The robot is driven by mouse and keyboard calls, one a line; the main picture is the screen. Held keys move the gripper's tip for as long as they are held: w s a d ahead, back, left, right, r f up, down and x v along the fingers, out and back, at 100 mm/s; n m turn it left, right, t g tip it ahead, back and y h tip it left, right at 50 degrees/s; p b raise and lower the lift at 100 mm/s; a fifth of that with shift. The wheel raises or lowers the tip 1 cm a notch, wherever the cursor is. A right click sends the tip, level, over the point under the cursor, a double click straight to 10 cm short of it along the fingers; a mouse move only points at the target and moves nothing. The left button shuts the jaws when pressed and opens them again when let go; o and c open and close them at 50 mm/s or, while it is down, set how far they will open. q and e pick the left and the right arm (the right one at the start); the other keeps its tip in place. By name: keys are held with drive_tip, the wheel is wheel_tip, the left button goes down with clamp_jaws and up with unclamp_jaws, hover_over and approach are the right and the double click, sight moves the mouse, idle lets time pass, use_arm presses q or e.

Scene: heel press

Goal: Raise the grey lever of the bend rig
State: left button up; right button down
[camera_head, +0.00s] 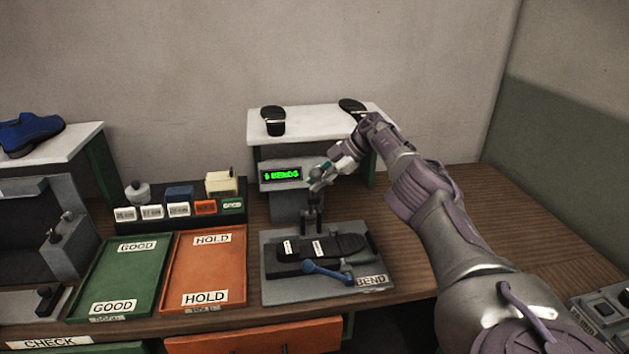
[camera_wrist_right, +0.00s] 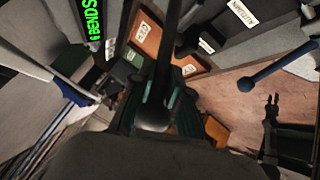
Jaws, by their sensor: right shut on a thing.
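The bend rig has a grey base plate (camera_head: 281,291) with a BEND label and a dark shoe sole (camera_head: 345,246) lying flat on it. The grey lever (camera_head: 312,212) stands at the rear of the plate, its upper end partly hidden by my right gripper (camera_head: 320,181). In the right wrist view, the lever (camera_wrist_right: 184,30) runs between the teal-padded fingers of my right gripper (camera_wrist_right: 161,98), which is shut on it near its rounded knob (camera_wrist_right: 152,117). My left gripper (camera_wrist_right: 271,101) shows small and dark in that view, away from the rig, its fingers apart.
A blue handle (camera_head: 327,272) lies across the plate's front. A green-lit display (camera_head: 281,175) reads BENDS under a white shelf (camera_head: 310,124) bearing two dark pieces. The green GOOD tray (camera_head: 121,275) and orange HOLD tray (camera_head: 200,270) lie left. The table right of my arm is mostly clear.

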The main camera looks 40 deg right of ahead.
use_arm(q)
drive_tip(key=shift+s, duration=0.35)
use_arm(e)
drive_tip(key=shift+r, duration=0.1)
drive_tip(key=c, duration=1.4)
unclamp_jaws()
drive_tip(key=shift+w, duration=0.1)
drive_tip(key=shift+w+d, duration=0.1)
use_arm(q)
drive_tip(key=shift+w+d, duration=0.1)
drive_tip(key=shift+w, duration=0.1)
use_arm(e)
drive_tip(key=v, duration=1.1)
drive_tip(key=shift+s+d+r, duration=0.25)
